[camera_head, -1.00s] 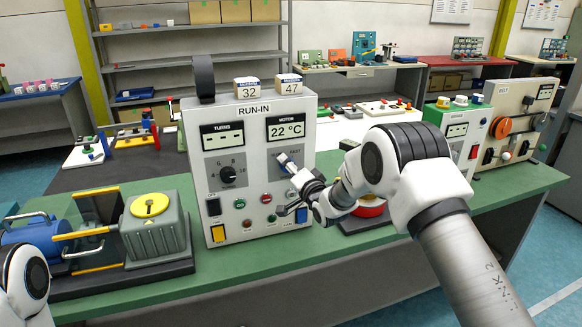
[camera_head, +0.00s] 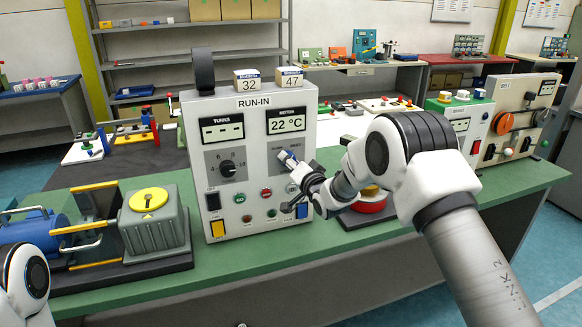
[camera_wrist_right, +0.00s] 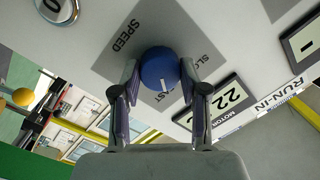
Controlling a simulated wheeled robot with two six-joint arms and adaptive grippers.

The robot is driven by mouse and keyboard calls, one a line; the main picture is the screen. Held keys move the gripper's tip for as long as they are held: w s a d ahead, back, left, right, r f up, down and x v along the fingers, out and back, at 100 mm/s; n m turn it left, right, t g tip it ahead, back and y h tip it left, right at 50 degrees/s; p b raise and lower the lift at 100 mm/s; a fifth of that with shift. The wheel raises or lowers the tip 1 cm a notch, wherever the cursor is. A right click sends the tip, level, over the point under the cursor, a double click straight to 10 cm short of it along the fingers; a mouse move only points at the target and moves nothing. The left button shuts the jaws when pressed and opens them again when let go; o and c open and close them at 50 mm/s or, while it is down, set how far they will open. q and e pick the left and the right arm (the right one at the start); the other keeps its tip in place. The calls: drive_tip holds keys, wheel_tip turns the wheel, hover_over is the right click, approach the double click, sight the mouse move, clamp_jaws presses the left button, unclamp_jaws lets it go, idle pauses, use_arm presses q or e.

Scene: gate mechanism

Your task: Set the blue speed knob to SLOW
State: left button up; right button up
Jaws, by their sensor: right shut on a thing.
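The blue speed knob (camera_wrist_right: 158,66) sits on the grey SPEED plate of the white RUN-IN panel (camera_head: 232,178). In the right wrist view it is between the two fingers of my right gripper (camera_wrist_right: 160,88), which is shut on it. The knob's white pointer mark faces down in that view, on the FAST side of the scale and away from the SLOW label (camera_wrist_right: 207,62). In the head view my right gripper (camera_head: 287,160) meets the panel below the MOTOR display (camera_head: 286,122) and largely hides the knob.
Coloured push buttons (camera_head: 266,194) and a larger black knob (camera_head: 227,169) are close by on the panel. A red round part (camera_head: 370,203) stands on the bench behind my right forearm. A grey gearbox with a yellow cap (camera_head: 149,199) stands left of the panel.

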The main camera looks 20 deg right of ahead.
drive_tip(key=shift+a+r+n+g+h+b, duration=0.15)
drive_tip(key=shift+n+h+b, duration=0.3)
drive_tip(key=shift+n+b, duration=2.6)
drive_tip(key=shift+d+n+g+h+b, duration=0.1)
drive_tip(key=shift+n+g+h+b, duration=0.25)
drive_tip(key=shift+n+b, duration=2.65)
drive_tip(key=shift+n+p, duration=1.05)
drive_tip(key=shift+n, duration=0.2)
drive_tip(key=o, duration=1.1)
drive_tip(key=shift+o, duration=0.2)
drive_tip(key=s+r, duration=0.1)
drive_tip(key=s, duration=1.1)
drive_tip(key=shift+r, duration=0.15)
